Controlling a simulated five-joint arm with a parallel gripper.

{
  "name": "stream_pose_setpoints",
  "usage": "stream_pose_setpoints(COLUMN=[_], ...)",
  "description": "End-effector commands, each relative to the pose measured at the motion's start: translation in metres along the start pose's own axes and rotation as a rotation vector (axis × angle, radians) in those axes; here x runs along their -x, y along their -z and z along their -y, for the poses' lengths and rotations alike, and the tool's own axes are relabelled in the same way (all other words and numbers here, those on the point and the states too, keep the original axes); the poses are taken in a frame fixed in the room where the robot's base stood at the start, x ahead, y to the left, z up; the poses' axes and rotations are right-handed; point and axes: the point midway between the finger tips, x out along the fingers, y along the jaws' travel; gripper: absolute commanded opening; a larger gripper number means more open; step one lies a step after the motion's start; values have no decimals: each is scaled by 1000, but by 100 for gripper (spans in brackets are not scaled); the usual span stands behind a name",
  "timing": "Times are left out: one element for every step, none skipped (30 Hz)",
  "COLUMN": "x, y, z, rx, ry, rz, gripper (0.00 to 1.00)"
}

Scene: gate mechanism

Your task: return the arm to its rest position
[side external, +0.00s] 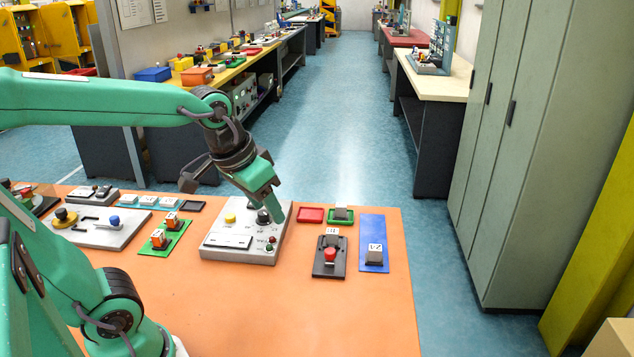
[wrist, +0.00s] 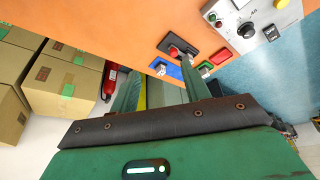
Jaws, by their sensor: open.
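My gripper (side external: 264,192) is open and empty, with its tip pointing down. In the side view it overlaps the right part of the grey control panel (side external: 225,254) near a dark round knob (side external: 263,216). I cannot tell its height above the panel or whether it touches it. My arm is stretched out over the orange table (side external: 200,310). In the wrist view the two green fingers of my gripper (wrist: 160,85) stand apart with nothing clearly held between them. The grey panel also shows in the wrist view (wrist: 270,20), at the top right.
To the right are a black plate with a red button (side external: 330,256), a blue mat (side external: 374,232) with a cube (side external: 375,254), and red (side external: 311,215) and green trays. A green board (side external: 165,240) with orange blocks lies left. The front of the table is bare.

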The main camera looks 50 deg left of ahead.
Motion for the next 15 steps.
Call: stream_pose_setpoints(x=[5,6,9,10,12,13,14,14,15,16,16,16,17,17,17], y=[-8,-12,-18,-22,-26,-31,-34,-38,-42,-44,-47,-49,-51,-52,-54], z=[-1,-1,-1,-1,-2,-2,-2,-2,-2,-2,-2,-2,-2,-2,-2], rx=[-9,-14,-22,-27,-33,-40,-44,-48,-53,-56,-60,-63,-66,-67,-69], ry=[-2,-3,-5,-6,-6,-8,-8,-9,-10,-11,-11,-12,-12,-12,-12], rz=[-19,-27,-39,-47,-56,-66,-73,-79,-87,-92,-96,-102,-105,-108,-110], gripper=[47,47,47,47,47,47,47,47,47,47,47,47,47,47,47])
